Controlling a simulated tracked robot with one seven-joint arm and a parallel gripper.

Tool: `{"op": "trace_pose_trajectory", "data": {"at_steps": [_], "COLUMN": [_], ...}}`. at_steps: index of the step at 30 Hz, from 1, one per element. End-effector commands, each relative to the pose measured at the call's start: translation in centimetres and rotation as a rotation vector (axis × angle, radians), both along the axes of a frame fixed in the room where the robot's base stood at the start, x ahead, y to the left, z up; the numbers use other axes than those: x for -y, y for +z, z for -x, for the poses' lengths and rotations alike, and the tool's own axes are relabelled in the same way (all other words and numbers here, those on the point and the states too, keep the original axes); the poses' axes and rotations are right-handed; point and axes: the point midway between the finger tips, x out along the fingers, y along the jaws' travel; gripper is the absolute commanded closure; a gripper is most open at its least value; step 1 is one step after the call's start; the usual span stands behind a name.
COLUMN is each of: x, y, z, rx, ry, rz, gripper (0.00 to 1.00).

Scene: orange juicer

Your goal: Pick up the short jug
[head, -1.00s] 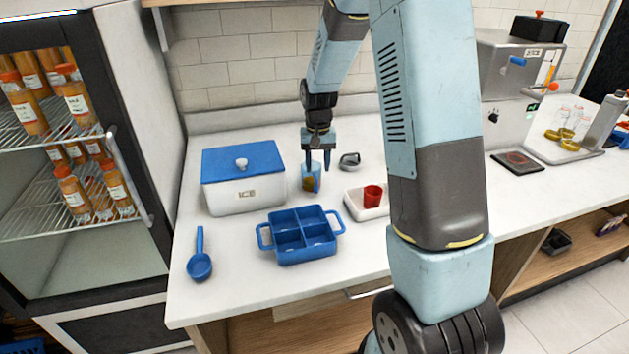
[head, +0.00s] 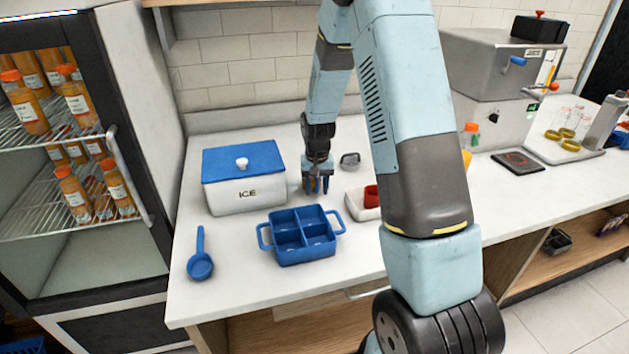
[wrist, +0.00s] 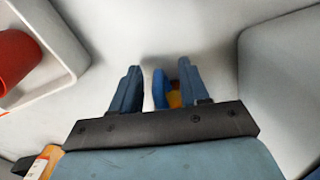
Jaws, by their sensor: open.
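A small vessel with blue and orange-yellow parts, which I take for the short jug, stands by the ice box; in the head view it is mostly hidden by my gripper (head: 317,187). In the wrist view my gripper (wrist: 159,70) is open and pointing down, with a blue part and a yellow part of the jug (wrist: 161,90) between its fingers, nearer the right finger. I cannot tell whether a finger touches it. The jug's full outline is hidden by the fingers and the gripper bar.
An ice box (head: 245,195) with a blue lid stands close on the left. A white tray (head: 357,212) holding a red cup (head: 371,195) is on the right. A blue divided caddy (head: 302,250) is in front, a blue scoop (head: 200,267) front left. A grey item (head: 350,160) lies behind.

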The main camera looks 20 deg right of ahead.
Motion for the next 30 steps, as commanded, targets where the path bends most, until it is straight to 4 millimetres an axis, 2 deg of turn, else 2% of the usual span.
{"op": "trace_pose_trajectory", "data": {"at_steps": [3, 17, 30], "x": [0.01, 0.05, 0.08], "y": [0.03, 0.05, 0.06], "z": [0.0, 0.01, 0.02], "rx": [0.0, 0.0, 0.0], "ry": [0.0, -0.001, -0.001], "rz": [0.0, 0.0, 0.0], "gripper": [0.56, 1.0, 1.0]}}
